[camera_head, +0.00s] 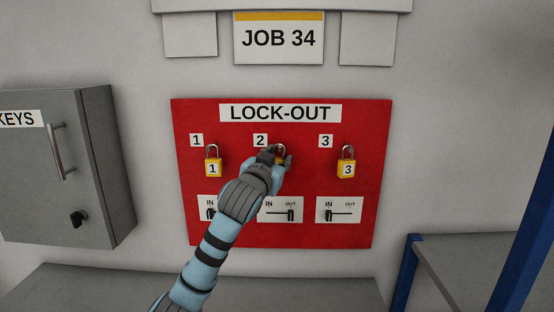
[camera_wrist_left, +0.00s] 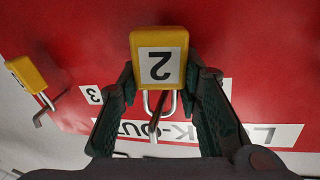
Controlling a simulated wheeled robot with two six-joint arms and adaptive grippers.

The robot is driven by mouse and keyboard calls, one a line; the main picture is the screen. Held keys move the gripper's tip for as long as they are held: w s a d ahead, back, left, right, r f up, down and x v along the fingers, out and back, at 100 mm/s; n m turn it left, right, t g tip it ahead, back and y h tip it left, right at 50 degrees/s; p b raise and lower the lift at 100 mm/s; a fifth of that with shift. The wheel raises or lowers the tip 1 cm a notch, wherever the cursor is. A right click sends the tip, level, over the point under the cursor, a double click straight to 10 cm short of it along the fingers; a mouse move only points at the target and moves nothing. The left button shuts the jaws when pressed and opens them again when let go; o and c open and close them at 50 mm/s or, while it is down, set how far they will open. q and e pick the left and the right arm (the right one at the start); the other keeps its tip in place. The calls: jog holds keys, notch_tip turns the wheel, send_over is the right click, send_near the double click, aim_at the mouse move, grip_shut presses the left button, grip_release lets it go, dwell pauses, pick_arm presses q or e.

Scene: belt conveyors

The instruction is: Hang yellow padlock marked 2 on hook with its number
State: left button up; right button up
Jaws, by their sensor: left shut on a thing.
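The yellow padlock marked 2 shows large and upside down in the wrist view (camera_wrist_left: 158,42), with its steel shackle (camera_wrist_left: 173,103) toward the camera's lower side. My left gripper (camera_wrist_left: 160,75) is shut on this padlock's sides. In the head view my left gripper (camera_head: 278,160) is at the red board, just below the label 2 (camera_head: 260,140), and hides most of the padlock. A hook (camera_wrist_left: 154,122) shows within the outline of the shackle in the wrist view. I cannot tell whether the shackle rests on it. My right gripper is out of view.
Padlocks marked 1 (camera_head: 213,168) and 3 (camera_head: 347,169) hang on either side on the red lock-out board (camera_head: 300,230). Switch plates (camera_head: 338,210) sit below. A grey key cabinet (camera_head: 50,180) is at left. A blue-posted rack (camera_head: 405,275) stands at right.

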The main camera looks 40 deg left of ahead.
pick_arm(q)
jog(key=o, duration=1.3)
jog(key=v, duration=1.2)
